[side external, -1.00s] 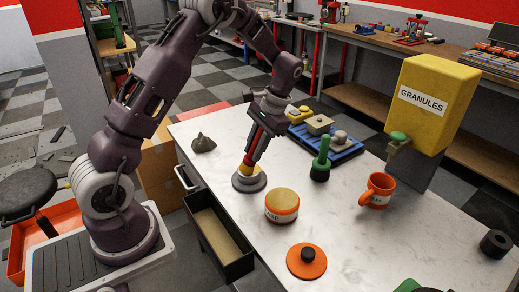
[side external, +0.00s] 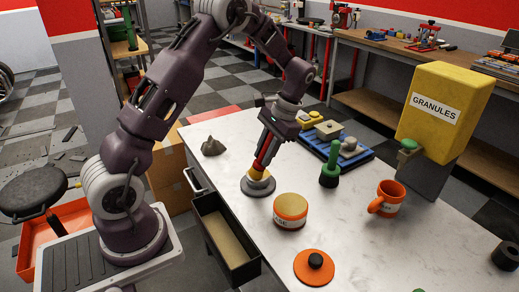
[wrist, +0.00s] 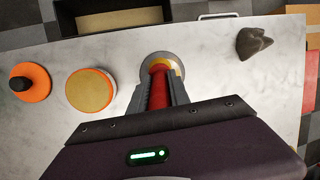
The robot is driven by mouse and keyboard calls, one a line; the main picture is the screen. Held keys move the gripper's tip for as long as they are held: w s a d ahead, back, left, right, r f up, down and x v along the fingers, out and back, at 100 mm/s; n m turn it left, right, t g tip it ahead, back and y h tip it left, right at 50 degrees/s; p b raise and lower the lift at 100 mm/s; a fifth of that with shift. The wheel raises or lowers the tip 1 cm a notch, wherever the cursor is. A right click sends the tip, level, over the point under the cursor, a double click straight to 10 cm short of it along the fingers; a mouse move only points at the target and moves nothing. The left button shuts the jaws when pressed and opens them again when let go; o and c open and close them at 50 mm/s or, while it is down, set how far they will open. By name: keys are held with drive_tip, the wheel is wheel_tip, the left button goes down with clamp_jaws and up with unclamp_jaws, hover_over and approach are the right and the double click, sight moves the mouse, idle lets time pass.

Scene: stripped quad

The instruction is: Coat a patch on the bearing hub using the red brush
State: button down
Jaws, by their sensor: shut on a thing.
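My gripper (side external: 264,153) is shut on the red brush (wrist: 158,91), which points down, slightly tilted. The brush's yellow tip is at the top of the grey, round bearing hub (side external: 262,191), which stands on the white table. In the wrist view the hub (wrist: 176,60) lies just beyond the fingers, with yellow at the brush tip. I cannot tell how much of that yellow is bristle and how much is coating. An open orange-and-white tub (side external: 290,222) with a tan top surface stands to the right of the hub, its label partly reading "ASE".
An orange lid (side external: 301,270) with a black knob lies in front of the tub. A green-handled tool (side external: 329,172), orange mug (side external: 388,196), blue tray (side external: 350,163) and yellow granules dispenser (side external: 441,105) stand to the right. A grey lump (side external: 213,147) sits at back left. An open drawer (side external: 222,238) juts out.

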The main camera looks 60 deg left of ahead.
wheel_tip(320, 180, up, 8)
drive_tip(key=d, duration=0.2)
drive_tip(key=shift+d, duration=0.3)
idle(0.4)
drive_tip(key=shift+w, duration=0.1)
idle(0.5)
drive_tip(key=a+r, duration=0.1)
drive_tip(key=r, duration=0.1)
drive_tip(key=a+r, duration=0.1)
drive_tip(key=shift+a+r, duration=0.35)
drive_tip(key=shift+a, duration=0.05)
drive_tip(key=shift+a+r, duration=0.1)
drive_tip(key=shift+a, duration=0.1)
drive_tip(key=shift+f, duration=2.35)
